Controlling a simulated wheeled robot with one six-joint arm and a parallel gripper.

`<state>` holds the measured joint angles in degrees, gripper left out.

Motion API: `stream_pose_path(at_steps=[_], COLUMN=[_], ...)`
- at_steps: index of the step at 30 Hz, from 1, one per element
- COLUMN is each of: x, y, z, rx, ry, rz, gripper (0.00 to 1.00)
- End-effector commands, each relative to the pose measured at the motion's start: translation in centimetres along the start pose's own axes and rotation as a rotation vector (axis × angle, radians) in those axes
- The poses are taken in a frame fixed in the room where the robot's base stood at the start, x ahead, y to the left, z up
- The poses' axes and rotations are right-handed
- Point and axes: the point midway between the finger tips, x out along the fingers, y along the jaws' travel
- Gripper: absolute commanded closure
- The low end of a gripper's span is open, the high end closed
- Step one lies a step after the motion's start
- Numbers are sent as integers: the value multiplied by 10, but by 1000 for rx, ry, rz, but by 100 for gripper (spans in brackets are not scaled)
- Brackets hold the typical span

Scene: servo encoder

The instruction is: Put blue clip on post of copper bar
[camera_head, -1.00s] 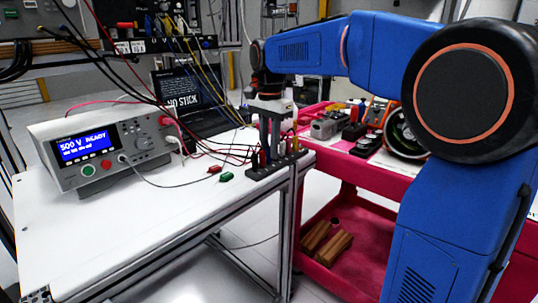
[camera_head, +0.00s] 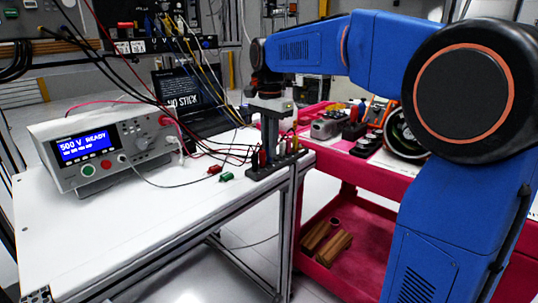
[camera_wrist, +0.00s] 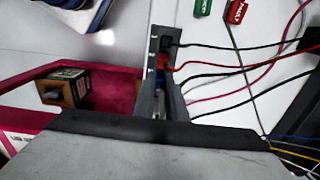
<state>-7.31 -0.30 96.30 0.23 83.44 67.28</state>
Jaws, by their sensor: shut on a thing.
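My gripper (camera_head: 270,153) points straight down over the dark clip rack (camera_head: 262,173) at the right edge of the white table. In the wrist view its two grey fingers reach down into the rack, and a small blue part, the blue clip (camera_wrist: 159,83), shows between them. The gripper is shut on it. The clip is mostly hidden by the fingers and still appears to be in the rack's row. A black clip and a red clip (camera_wrist: 164,66) stand beside it with leads running right. I cannot make out a copper bar with a post.
A tester (camera_head: 105,150) reads "500 V READY". Several leads cross the table to the rack. A pink cart (camera_head: 375,175) with several parts stands to the right; brown blocks lie on its lower shelf.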

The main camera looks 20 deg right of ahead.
Motion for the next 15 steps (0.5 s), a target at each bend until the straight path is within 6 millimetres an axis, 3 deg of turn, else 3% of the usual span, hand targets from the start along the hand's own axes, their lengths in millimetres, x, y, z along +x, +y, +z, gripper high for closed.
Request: stream_pose_path(at_steps=[15], x=[-21], y=[0], z=[0], rx=[0], ry=[1], rz=[-1], gripper=[100])
